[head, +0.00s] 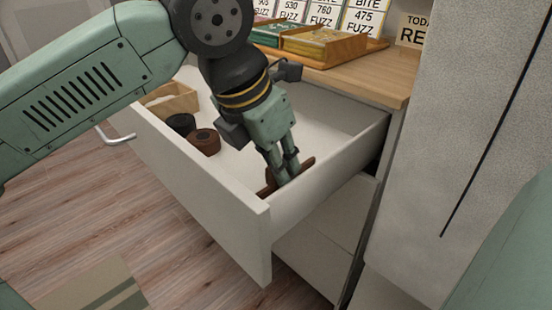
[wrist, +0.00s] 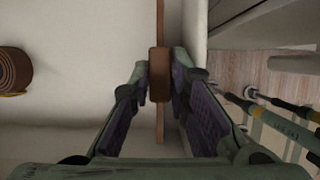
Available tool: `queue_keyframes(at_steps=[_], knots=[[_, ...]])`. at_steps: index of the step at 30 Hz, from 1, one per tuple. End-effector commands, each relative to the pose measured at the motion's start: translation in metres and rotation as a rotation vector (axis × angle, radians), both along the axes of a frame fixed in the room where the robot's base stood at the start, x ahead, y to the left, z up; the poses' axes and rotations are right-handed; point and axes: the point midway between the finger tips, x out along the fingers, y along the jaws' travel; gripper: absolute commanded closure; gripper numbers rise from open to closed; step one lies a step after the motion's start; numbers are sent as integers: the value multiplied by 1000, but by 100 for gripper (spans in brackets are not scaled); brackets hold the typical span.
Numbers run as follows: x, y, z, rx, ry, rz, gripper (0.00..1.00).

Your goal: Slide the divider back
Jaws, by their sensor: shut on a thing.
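The divider (wrist: 160,112) is a thin brown strip with a thicker block on it. In the wrist view it runs up and down the picture, with white drawer floor on its left and the drawer's side wall close on its right. My gripper (wrist: 160,82) has one finger on each side of the block and is shut on it. In the head view my gripper (head: 284,180) reaches down into the open white drawer (head: 190,160), at its right end, and partly hides the divider (head: 303,166).
A brown roll (head: 205,142), a dark roll (head: 181,124) and a wooden box (head: 172,100) lie in the drawer's left part. Drawer floor between the rolls and the divider is bare. The wooden top (head: 375,82) with trays (head: 325,45) is behind. A grey panel (head: 450,110) stands right.

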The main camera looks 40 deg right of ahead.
Motion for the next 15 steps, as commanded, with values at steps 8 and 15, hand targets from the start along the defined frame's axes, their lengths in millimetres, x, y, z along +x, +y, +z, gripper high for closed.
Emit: queue_keyframes(at_steps=[8, 15], knots=[[0, 0, 1, -1, 1, 0, 81], [0, 0, 0, -1, 1, 0, 65]])
